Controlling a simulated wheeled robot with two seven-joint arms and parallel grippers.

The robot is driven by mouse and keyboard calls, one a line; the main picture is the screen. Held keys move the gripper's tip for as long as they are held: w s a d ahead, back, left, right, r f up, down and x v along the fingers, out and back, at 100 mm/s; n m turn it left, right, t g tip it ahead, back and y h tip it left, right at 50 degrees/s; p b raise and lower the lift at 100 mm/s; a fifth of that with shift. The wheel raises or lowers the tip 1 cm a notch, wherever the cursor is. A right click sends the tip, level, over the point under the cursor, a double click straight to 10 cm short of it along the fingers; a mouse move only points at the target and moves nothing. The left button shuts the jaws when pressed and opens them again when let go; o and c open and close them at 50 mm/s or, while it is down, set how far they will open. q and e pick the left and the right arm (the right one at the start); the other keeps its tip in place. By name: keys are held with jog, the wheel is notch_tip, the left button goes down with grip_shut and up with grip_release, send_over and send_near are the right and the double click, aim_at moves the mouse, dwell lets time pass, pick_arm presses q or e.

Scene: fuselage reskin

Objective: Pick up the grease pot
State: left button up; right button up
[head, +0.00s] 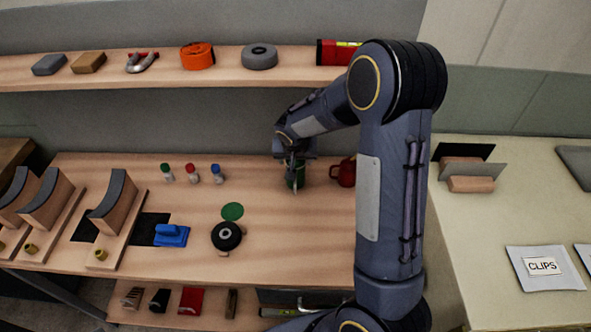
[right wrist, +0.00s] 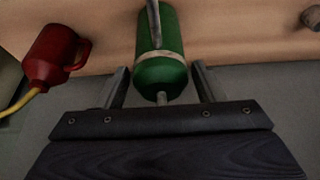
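The grease pot, a green cylinder with a pale band (right wrist: 161,74), stands on the bench and fills the middle of the right wrist view. A thin grey rod shows at its far end. In the head view the green pot (head: 299,178) is mostly hidden behind my right gripper (head: 293,183). In the right wrist view my right gripper (right wrist: 160,84) is open, with one finger on each side of the pot. A gap shows between each finger and the pot's side. My left gripper is not in view.
A red can (head: 344,173) with a handle stands close beside the pot; its yellow spout shows in the right wrist view. Three small capped bottles (head: 191,174) stand to the left. A green disc (head: 232,211) and a black round tool (head: 227,236) lie nearer. A shelf (head: 220,79) runs above.

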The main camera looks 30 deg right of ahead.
grip_shut()
jog(key=shift+r, duration=0.2)
